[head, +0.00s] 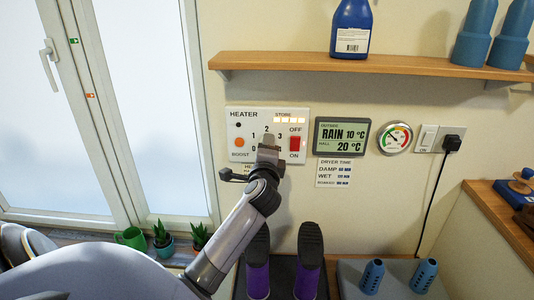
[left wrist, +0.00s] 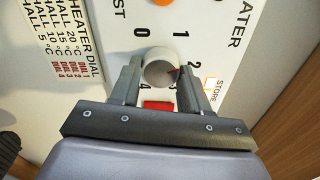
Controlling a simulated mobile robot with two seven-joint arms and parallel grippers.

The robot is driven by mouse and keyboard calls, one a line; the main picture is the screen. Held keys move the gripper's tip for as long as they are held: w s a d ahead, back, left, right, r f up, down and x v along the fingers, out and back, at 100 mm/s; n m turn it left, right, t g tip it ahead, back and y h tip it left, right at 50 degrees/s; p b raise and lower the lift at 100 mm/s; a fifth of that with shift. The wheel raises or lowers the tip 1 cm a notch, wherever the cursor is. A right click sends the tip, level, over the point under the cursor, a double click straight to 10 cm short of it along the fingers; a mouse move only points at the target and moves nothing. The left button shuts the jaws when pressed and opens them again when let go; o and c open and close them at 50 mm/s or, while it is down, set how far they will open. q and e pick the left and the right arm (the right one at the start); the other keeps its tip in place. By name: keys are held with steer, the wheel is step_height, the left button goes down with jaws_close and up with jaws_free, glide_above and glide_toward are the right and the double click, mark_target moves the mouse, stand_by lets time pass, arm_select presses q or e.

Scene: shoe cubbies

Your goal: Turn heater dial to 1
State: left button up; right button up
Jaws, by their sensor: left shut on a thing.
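The heater panel (head: 245,122) is white and mounted on the wall beside the window. It carries the numbers 0 to 4 around a dial. My left gripper (head: 268,140) reaches the panel from below and hides the dial in the head view. In the left wrist view the round grey-white dial (left wrist: 160,68) sits between the two fingers of my left gripper (left wrist: 160,80), which are shut on it. A small reddish mark on the dial faces roughly toward the 2; its exact setting is hard to read. My right gripper is out of view.
A red ON/OFF switch (head: 295,143) and an orange boost button (head: 239,142) flank the dial. A card of dial settings (left wrist: 68,45) is beside the panel. A wooden shelf (head: 380,64) juts out above. Purple boots (head: 258,275) stand below.

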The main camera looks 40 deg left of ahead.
arm_select(q)
steer(key=shift+n+b, duration=1.05)
steer(key=shift+n, duration=2.75)
steer(key=o, duration=1.1)
steer(key=shift+c, duration=0.2)
steer(key=shift+s, duration=0.1)
